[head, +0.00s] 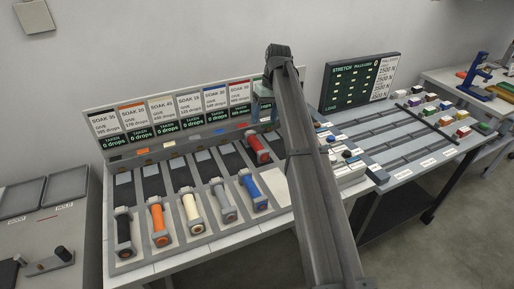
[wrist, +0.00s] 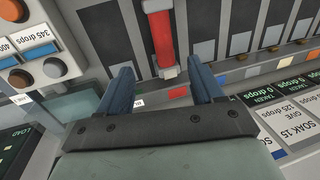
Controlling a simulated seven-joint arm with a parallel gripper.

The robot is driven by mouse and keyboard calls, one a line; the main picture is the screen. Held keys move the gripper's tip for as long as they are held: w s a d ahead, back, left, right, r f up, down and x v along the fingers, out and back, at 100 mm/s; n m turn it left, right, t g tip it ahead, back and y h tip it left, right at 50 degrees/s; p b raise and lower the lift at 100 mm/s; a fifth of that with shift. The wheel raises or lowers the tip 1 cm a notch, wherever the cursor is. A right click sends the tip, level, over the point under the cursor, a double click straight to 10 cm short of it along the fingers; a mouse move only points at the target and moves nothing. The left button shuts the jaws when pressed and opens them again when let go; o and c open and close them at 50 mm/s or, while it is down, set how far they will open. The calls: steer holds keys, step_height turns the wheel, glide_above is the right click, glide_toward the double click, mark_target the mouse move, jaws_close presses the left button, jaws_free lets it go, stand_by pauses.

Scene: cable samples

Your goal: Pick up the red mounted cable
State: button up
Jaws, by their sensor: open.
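The red mounted cable (head: 257,150) is a short red cylinder with grey end mounts. It lies in the rightmost lane of the soak rack, farther back than the other cables. In the wrist view the red cable (wrist: 162,38) stands at the top centre, beyond my fingertips and roughly in line with the gap between them. My gripper (wrist: 160,71) is open and empty, its two blue fingers apart and not touching the cable. In the head view my arm partly hides the gripper near the sign board behind the red cable.
Black (head: 123,233), orange (head: 158,222), cream (head: 192,213), grey (head: 223,202) and blue (head: 253,193) cables lie in the lanes to the left. A sign board (head: 160,117) stands behind the rack. A button panel (wrist: 30,50) is at the left of the wrist view.

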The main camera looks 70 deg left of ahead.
mark_target(257, 143)
steer(key=f, duration=0.3)
steer(key=s+f, duration=0.1)
steer(key=f, duration=0.2)
steer(key=shift+s+f, duration=0.15)
steer(key=shift+f, duration=0.2)
steer(key=shift+s+f, duration=0.25)
steer(key=shift+f, duration=0.6)
steer(key=shift+s+f, duration=0.25)
steer(key=shift+f, duration=0.55)
steer(key=shift+s+f, duration=0.25)
steer(key=shift+f, duration=0.6)
jaws_close()
